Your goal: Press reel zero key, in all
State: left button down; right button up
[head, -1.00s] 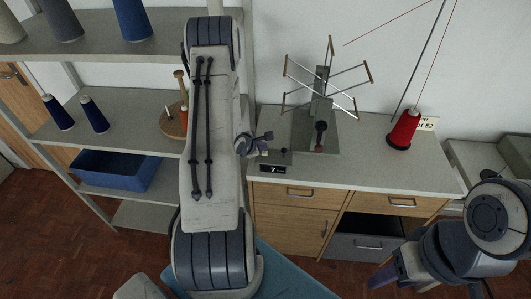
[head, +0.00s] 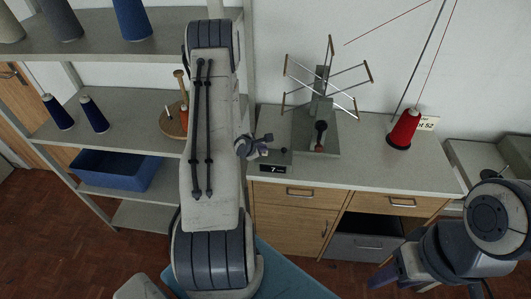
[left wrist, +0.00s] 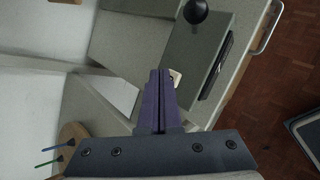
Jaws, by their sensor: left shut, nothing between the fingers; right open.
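The reel (head: 322,95) is a wire-armed winder on a grey stand on the counter, with a dark crank handle. Its grey control box (head: 280,158) is in front of my left gripper (head: 263,150) and carries a black knob (head: 284,150) and a black display (head: 273,169) showing 7. In the left wrist view my left gripper (left wrist: 160,76) is shut and empty. A small cream key (left wrist: 175,77) is just beyond its fingertips, partly covered; I cannot tell whether they touch. My right gripper (head: 386,277) is low at the right, off the counter.
A red thread cone (head: 404,129) stands on the counter (head: 365,160) at the right, by a label. A shelf (head: 110,138) with blue cones and a blue bin (head: 115,170) is at the left. My left arm covers part of the shelf and counter.

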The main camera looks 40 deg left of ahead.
aim_at(263, 154)
pick_arm(q)
jog(key=shift+f, duration=0.55)
dwell(0.6)
jog(key=shift+r, duration=0.15)
jog(key=shift+r+p, duration=0.75)
jog(key=shift+r, duration=0.05)
notch_tip(263, 154, up, 5)
jog(key=p, duration=0.5)
jog(key=shift+r, duration=0.1)
dwell(0.7)
